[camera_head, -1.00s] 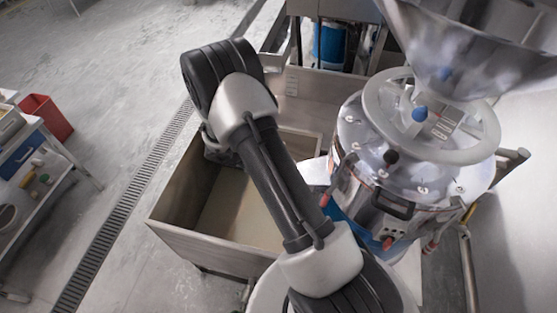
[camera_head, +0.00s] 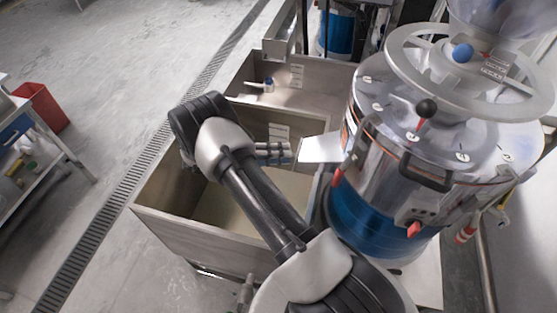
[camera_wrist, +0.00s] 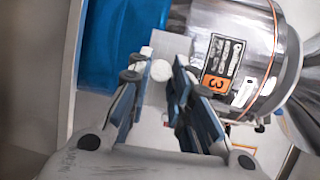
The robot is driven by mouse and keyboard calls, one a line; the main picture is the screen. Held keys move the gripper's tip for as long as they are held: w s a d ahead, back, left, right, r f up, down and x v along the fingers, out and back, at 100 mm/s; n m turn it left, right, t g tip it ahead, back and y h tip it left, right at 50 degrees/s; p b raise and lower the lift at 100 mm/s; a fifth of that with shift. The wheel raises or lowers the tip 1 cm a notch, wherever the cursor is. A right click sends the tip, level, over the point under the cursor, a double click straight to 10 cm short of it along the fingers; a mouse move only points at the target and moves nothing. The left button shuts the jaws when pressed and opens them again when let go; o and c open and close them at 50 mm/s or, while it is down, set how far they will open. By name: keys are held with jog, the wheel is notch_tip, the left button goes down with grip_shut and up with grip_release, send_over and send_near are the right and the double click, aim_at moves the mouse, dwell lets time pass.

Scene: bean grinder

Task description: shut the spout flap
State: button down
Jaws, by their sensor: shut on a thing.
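The grinder's spout (camera_head: 322,148) is a short, bright metal chute on the left side of the grinder's body (camera_head: 366,172), above the open bin. It also shows in the wrist view as a grey plate (camera_wrist: 172,44). My gripper (camera_head: 288,152) is at the spout's outer end. In the wrist view my gripper (camera_wrist: 158,72) has its fingers either side of a small pale round piece (camera_wrist: 158,70), which looks like part of the spout flap, and is shut on it. The fingers hide its edges, and I cannot tell the flap's angle.
The open metal bin (camera_head: 160,222) stands below my gripper. A handwheel (camera_head: 398,62) and a black-knobbed lever (camera_head: 425,108) are on the grinder. A red bin (camera_head: 42,106) and a cart are at the left. The floor between is clear.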

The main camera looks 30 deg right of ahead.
jog(key=shift+s+d+f+h+b, duration=0.15)
jog(key=shift+f+h+b, duration=0.15)
jog(key=shift+h+b, duration=0.35)
jog(key=shift+g, duration=0.3)
jog(key=c, duration=1.4)
grip_release()
jog(key=shift+n, duration=0.3)
jog(key=v, duration=0.7)
jog(key=shift+a, duration=0.2)
